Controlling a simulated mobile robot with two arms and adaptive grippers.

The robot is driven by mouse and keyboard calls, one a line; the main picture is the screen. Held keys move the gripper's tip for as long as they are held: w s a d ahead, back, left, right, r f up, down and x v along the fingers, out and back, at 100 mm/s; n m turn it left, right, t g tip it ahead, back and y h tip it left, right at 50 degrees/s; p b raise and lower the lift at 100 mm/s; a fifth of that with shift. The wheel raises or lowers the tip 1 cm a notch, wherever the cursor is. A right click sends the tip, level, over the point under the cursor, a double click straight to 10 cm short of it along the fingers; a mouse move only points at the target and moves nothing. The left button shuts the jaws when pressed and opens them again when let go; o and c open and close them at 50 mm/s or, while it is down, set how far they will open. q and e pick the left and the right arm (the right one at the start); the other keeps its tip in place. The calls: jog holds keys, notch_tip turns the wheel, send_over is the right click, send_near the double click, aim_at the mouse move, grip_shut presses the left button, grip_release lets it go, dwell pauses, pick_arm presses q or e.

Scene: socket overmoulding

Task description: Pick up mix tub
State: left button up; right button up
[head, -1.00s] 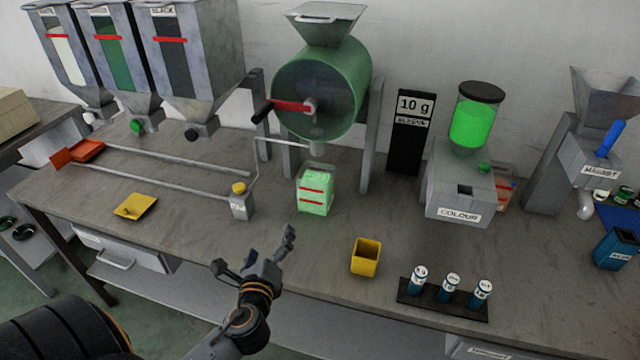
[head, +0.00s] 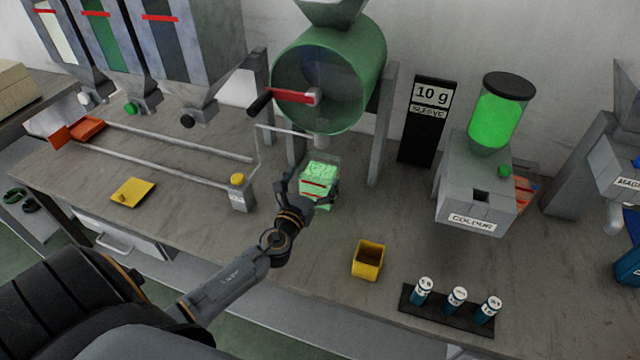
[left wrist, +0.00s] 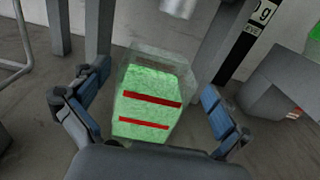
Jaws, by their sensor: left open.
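The mix tub is taken to be the clear tub (head: 318,176) of green granules with red bands, standing on the bench under the green drum's spout. It also shows in the left wrist view (left wrist: 148,105), upright between my fingers. My left gripper (head: 307,190) is open around the tub from the front. In the left wrist view its blue-padded fingers (left wrist: 152,106) stand on either side of the tub, with gaps visible. The tub's lower front is partly hidden by the gripper in the head view. My right gripper is not in view.
The green drum (head: 330,75) with a red crank hangs above the tub, its legs at both sides. A yellow cup (head: 368,260) stands to the right, near a rack of blue vials (head: 447,312). A post with a yellow knob (head: 238,190) stands close on the left.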

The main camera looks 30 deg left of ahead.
aim_at(325, 155)
pick_arm(q)
jog(key=shift+x, duration=1.1)
jog(key=shift+f+x, duration=0.25)
jog(key=shift+x, duration=0.95)
jog(key=shift+w+a, duration=0.1)
jog(key=shift+w, duration=0.15)
jog(key=shift+s+r, duration=0.1)
jog(key=shift+c, duration=0.4)
jog(key=c, duration=1.5)
jog(key=shift+c, duration=0.3)
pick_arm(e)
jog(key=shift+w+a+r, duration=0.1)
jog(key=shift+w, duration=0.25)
pick_arm(q)
jog(key=shift+r, duration=0.15)
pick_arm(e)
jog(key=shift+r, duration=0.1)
